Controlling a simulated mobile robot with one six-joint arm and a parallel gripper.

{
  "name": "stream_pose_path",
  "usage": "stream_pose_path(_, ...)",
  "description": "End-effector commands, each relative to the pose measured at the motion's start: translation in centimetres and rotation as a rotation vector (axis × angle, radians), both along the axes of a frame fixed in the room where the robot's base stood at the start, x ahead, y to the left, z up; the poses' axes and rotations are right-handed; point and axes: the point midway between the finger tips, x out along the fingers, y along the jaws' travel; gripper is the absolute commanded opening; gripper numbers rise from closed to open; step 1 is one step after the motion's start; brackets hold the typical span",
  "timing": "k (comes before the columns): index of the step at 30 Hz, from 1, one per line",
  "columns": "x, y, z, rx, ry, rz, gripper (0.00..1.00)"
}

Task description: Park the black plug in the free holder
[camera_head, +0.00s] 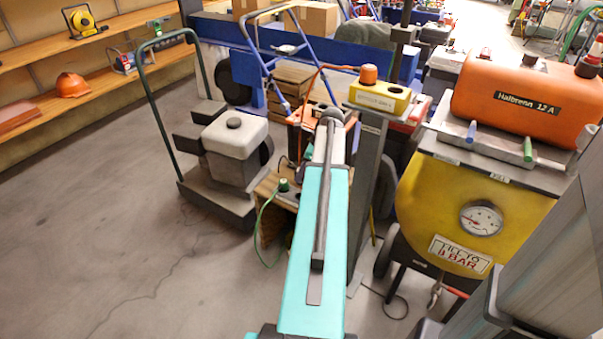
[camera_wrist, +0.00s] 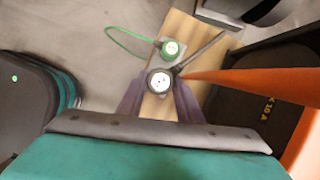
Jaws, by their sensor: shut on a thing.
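In the wrist view, my gripper (camera_wrist: 158,97) is shut on the black plug (camera_wrist: 149,85), a dark round body with a pale face. A dark cord-like strip runs from beside it to the upper right. Just beyond it, a green plug (camera_wrist: 170,47) with a green cable sits on a small grey plate on a wooden board (camera_wrist: 184,28). The green plug also shows in the head view (camera_head: 284,185). The black plug covers part of the plate, and I cannot make out the free holder. My arm hides the gripper in the head view.
An orange tapering shape (camera_wrist: 250,80) reaches in from the right, close to the plug. A grey post with a yellow box (camera_head: 380,97) stands right of my arm, near a yellow tank (camera_head: 440,215). A grey machine (camera_head: 235,135) stands at left. Floor is open at lower left.

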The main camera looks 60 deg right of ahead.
Motion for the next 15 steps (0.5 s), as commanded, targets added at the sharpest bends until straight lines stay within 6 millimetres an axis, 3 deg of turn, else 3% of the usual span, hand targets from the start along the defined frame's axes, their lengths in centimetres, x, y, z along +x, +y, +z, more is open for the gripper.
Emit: stream_pose_path(15,0.09,0.08,-0.82,0.0,0.0,0.003,0.09)
